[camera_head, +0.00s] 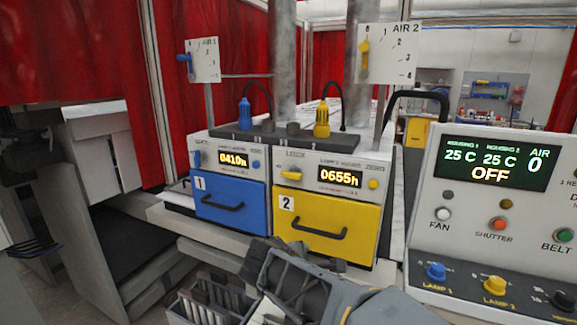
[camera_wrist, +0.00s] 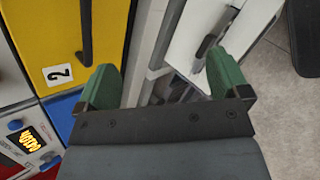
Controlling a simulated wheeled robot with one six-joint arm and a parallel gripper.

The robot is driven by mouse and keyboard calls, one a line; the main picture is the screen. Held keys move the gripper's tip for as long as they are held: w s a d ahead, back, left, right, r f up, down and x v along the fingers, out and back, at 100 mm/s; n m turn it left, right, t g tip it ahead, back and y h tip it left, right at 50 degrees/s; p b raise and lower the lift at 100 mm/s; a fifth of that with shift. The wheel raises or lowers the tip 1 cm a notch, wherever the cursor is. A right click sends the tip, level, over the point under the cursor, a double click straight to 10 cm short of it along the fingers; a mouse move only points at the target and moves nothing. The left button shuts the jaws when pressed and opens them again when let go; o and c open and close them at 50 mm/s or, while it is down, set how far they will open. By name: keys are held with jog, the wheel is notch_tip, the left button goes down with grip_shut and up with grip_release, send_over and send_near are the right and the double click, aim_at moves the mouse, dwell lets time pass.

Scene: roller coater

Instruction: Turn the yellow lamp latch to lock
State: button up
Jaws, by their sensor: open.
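The yellow lamp latch (camera_head: 291,175) is a small yellow knob on the left of the grey panel above the yellow drawer (camera_head: 330,222) marked 2, left of the 0655h display. The angle of its handle is too small to read. My gripper (camera_wrist: 163,82) is open and empty, with two green fingers wide apart. In the wrist view the yellow drawer (camera_wrist: 62,32) is at upper left, left of the fingers; the yellow latch cannot be made out there. In the head view my arm is at the bottom centre, below and in front of the drawers.
A blue drawer (camera_head: 225,208) marked 1, with a 0410h panel, stands left of the yellow one. Both drawers have protruding black handles. A control console (camera_head: 490,205) stands at right. A grey slotted tray (camera_head: 212,303) is at the bottom, beside my arm.

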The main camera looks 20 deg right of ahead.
jog(key=w+r+n+t+h+p, duration=0.1)
jog(key=w+r+n+t+h, duration=0.2)
jog(key=w+r+n, duration=0.35)
jog(key=n+t+h+p, duration=0.2)
jog(key=n+t, duration=0.2)
jog(key=n, duration=0.2)
send_near(290, 175)
jog(key=shift+n, duration=0.25)
jog(key=p+x, duration=0.3)
jog(key=x, duration=0.6)
jog(key=shift+w+r, duration=0.1)
jog(key=shift+x, duration=0.9)
jog(key=c, duration=0.9)
jog(key=shift+c, duration=0.2)
